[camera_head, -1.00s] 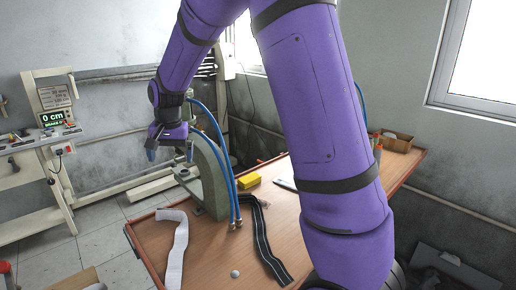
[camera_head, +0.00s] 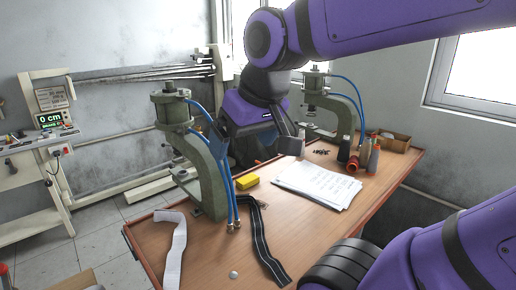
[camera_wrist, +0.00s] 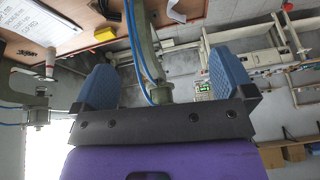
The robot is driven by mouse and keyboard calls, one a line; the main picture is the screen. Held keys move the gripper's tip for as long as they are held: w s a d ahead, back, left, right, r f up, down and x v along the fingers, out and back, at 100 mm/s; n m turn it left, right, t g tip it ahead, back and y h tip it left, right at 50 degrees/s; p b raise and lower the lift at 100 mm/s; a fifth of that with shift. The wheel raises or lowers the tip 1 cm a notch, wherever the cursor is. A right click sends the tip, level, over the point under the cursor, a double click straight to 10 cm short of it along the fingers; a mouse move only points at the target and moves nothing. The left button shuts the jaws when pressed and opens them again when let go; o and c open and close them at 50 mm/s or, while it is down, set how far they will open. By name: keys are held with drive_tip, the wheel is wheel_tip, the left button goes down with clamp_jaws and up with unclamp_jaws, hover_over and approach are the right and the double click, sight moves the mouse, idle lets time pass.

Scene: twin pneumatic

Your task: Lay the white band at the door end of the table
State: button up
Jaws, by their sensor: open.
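The white band (camera_head: 174,248) lies with a bend on the near left end of the wooden table (camera_head: 205,262), its lower end running to the front edge. In the wrist view a white strip (camera_wrist: 176,12) at the top looks like the same band. My gripper (camera_head: 252,143) is raised behind the table's far edge, between the two presses. Its blue fingers stand wide apart with nothing between them, as the wrist view (camera_wrist: 165,78) also shows. It is well away from the band. No door is in view.
A green press (camera_head: 205,175) with blue hoses stands beside the band, and a second press (camera_head: 335,105) stands at the back. A black striped band (camera_head: 263,245), yellow box (camera_head: 247,181), papers (camera_head: 318,183), spools (camera_head: 368,155) and a cardboard box (camera_head: 393,142) are on the table.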

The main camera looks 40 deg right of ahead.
drive_tip(key=shift+s+d+f+n, duration=0.1)
drive_tip(key=shift+s+f+n, duration=0.1)
drive_tip(key=shift+s, duration=0.7)
drive_tip(key=shift+s+f+n, duration=0.15)
drive_tip(key=shift+s+n, duration=0.05)
drive_tip(key=shift+s, duration=0.65)
